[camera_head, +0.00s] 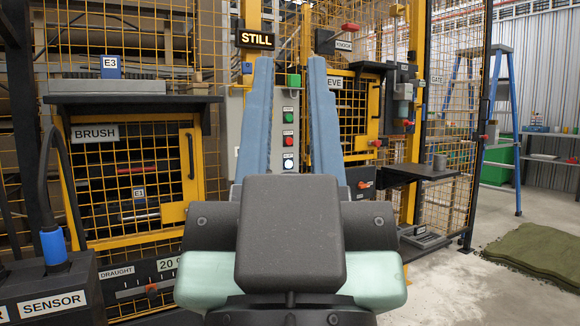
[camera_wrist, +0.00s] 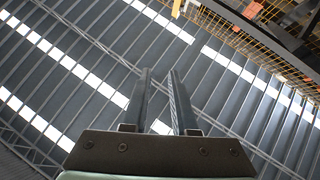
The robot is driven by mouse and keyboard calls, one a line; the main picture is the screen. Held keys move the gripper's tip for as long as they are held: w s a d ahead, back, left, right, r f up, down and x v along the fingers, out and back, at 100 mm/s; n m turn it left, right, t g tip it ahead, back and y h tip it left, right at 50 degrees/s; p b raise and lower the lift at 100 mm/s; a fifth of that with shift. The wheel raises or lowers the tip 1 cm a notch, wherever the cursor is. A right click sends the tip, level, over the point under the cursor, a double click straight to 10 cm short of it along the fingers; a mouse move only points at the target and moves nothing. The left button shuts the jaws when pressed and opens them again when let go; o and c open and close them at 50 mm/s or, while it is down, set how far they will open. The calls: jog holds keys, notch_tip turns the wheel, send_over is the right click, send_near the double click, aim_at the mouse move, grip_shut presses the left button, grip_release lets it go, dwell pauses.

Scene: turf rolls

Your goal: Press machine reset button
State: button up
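A grey control panel (camera_head: 233,126) stands ahead, partly hidden behind my fingers. The wrist view shows the same gripper (camera_wrist: 159,72) open, facing the ceiling; no button shows there.
A lit STILL sign (camera_head: 255,39) hangs above the panel. A caged brush machine (camera_head: 95,133) is left, with a sensor box (camera_head: 52,297) in front. A dark shelf (camera_head: 421,172) juts out at right. A blue ladder (camera_head: 515,130) and turf (camera_head: 540,253) stand farther right, with open floor nearby.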

grip_shut()
dwell(1.2)
